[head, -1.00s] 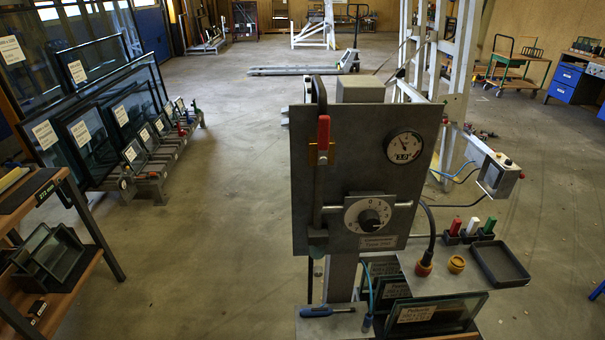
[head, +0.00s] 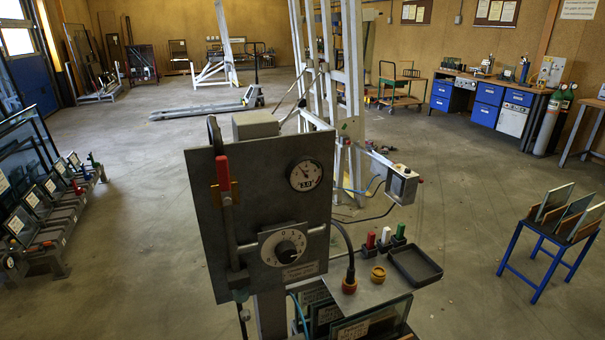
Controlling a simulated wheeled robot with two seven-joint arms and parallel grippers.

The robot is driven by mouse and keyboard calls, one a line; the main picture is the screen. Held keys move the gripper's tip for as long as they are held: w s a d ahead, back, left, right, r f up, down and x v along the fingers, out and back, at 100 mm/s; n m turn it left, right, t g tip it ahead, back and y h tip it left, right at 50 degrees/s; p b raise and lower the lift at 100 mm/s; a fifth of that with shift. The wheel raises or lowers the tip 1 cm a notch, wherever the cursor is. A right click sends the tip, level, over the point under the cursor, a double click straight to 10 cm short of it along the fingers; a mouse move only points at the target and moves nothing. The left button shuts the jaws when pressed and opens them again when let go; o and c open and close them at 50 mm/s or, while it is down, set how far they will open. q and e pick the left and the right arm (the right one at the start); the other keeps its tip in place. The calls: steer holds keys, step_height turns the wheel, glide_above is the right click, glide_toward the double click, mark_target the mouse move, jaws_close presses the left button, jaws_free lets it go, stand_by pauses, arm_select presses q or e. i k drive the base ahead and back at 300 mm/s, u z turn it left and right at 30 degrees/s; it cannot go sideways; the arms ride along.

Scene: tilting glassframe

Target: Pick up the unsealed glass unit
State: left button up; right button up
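Several glass units show, and I cannot tell which one is unsealed. Dark-edged, labelled glass units (head: 33,197) lean in a low rack on the floor at the left edge. Framed glass units (head: 372,320) with a paper label stand below the control panel at the bottom, partly cut off. Several small panes (head: 553,202) stand tilted on a blue-legged stand (head: 540,232) at the right. Neither of my grippers is in view.
A grey control panel (head: 215,275) with red lever, gauge and dial stands close in front. Beside it is a shelf with an empty black tray (head: 415,266). A pallet truck (head: 205,111) and a workbench with blue drawers (head: 485,105) stand farther back. Floor between panel and blue stand is clear.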

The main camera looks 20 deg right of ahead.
mark_target(557, 198)
steer(key=z, duration=2.55)
steer(key=i, duration=3.7)
steer(key=u, duration=2)
steer(key=i, duration=0.1)
steer(key=u, duration=0.1)
